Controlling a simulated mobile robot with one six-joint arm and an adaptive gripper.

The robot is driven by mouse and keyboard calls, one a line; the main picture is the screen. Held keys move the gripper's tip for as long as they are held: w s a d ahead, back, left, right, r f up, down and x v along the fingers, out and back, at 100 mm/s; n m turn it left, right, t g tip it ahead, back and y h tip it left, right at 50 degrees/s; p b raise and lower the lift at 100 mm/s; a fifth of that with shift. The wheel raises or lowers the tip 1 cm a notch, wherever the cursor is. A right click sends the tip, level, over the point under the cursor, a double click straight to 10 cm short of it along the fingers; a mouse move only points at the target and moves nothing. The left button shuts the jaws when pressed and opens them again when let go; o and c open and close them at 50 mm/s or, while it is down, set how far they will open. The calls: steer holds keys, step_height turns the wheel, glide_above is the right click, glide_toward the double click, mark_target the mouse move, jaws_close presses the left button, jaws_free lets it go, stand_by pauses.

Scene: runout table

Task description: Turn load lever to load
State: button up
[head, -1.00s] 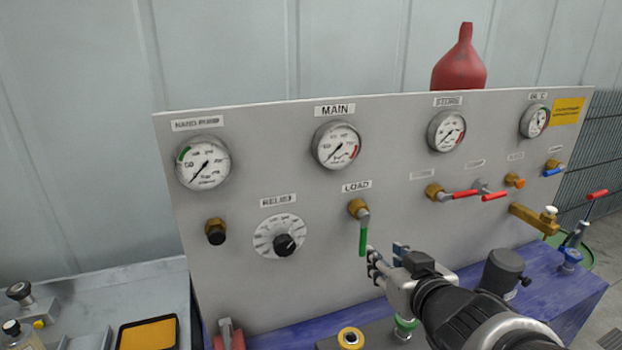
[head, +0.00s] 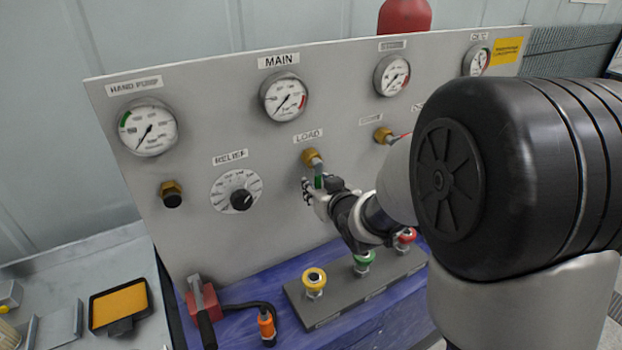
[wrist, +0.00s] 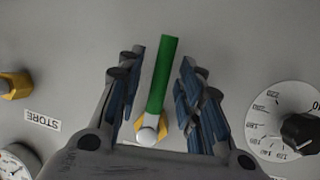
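The load lever has a green handle (wrist: 163,75) that hangs down from a brass valve (head: 312,158) under the LOAD label (head: 308,137) in the head view. In the wrist view, turned upside down, the handle points up and slightly right from its silver pivot (wrist: 148,128). My gripper (wrist: 158,75) is open, with one finger on each side of the green handle. A gap shows on both sides. In the head view my gripper (head: 316,190) covers most of the handle.
The relief dial (head: 237,192) is left of the lever. The STORE valve (head: 383,135) is to its right. Yellow (head: 314,280), green (head: 364,260) and red (head: 405,238) knobs stand on a block below. My arm hides the panel's right part.

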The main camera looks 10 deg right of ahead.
steer(key=shift+w+f, duration=0.15)
steer(key=shift+w, duration=0.1)
steer(key=shift+c, duration=0.4)
jaws_close()
